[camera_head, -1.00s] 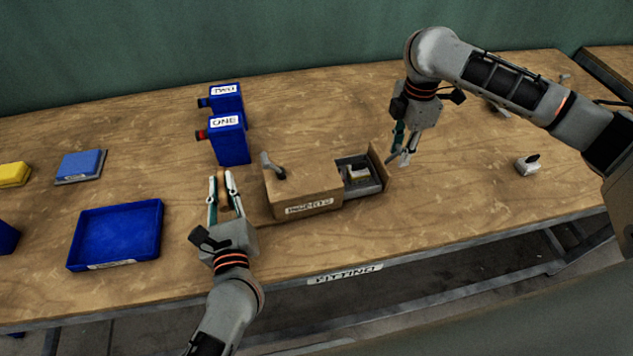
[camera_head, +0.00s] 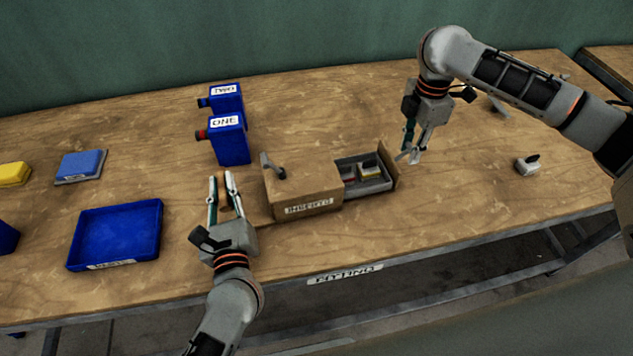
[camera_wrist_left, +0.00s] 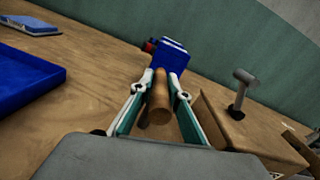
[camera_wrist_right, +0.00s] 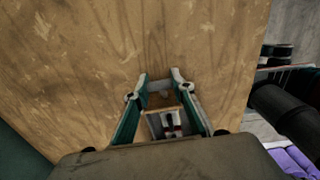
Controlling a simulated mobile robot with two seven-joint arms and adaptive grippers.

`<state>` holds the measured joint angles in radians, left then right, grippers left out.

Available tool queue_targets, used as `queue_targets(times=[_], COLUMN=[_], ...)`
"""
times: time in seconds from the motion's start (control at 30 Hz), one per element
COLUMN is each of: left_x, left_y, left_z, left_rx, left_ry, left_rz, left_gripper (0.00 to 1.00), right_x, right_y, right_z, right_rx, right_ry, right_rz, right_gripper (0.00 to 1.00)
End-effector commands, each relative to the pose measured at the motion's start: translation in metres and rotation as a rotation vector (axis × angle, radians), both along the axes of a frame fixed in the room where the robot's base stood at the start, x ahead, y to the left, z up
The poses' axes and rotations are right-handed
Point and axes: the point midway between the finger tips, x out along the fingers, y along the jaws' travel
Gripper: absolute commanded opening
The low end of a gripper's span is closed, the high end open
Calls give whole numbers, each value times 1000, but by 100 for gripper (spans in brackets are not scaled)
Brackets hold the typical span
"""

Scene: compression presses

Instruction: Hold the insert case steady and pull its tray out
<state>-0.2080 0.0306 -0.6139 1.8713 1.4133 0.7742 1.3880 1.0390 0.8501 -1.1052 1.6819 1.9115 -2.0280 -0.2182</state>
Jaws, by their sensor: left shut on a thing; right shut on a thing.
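The wooden insert case (camera_head: 300,190) stands on the bench with a label on its front and a grey lever-like post on top. Its grey tray (camera_head: 372,187) sticks out on the right, with a few small parts inside and a wooden end panel (camera_head: 388,166). My left gripper (camera_head: 223,178) is shut on an upright round wooden handle (camera_wrist_left: 159,103) left of the case. Whether the handle joins the case is hard to see. My right gripper (camera_head: 411,157) is shut at the tray's outer end; what its tips pinch is small. The right wrist view shows the tray (camera_wrist_right: 150,126) between its fingers.
Blue containers labelled ONE (camera_head: 230,145) and TWO (camera_head: 226,98) stand behind the left gripper. A blue bin (camera_head: 115,232) lies to the left. A small light-coloured part (camera_head: 527,164) lies at the right. The bench between it and the tray is clear.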

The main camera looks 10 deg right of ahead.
Motion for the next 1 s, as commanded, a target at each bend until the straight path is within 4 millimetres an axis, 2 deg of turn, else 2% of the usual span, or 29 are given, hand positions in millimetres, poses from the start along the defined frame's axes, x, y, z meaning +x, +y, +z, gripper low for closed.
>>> queue_targets(times=[0.03, 0.1, 0.43, 0.57, 0.67, 1.0], left_x=[1, 1, 1, 0, 0, 0], left_y=[3, 3, 2, 1, 1, 1], left_z=[0, 0, 0, 0, 0, 0], left_rx=[0, 0, 0, 0, 0, 0], left_ry=[-1, -1, 0, 0, -1, -1], left_rz=[5, 5, 3, 3, 2, 1], left_gripper=[0, 0, 0, 0, 0, 0], right_x=[1, 1, 0, 1, 1, 1], right_y=[-4, -3, -1, -1, -1, -2], right_z=[0, 0, 1, 8, 23, 91], right_rx=[-5, -4, -1, -1, -2, -3], right_ry=[-1, -1, -1, -2, -4, -5], right_rz=[-3, -3, -1, 0, 1, 0], right_gripper=[26, 43, 43, 43, 43, 43])
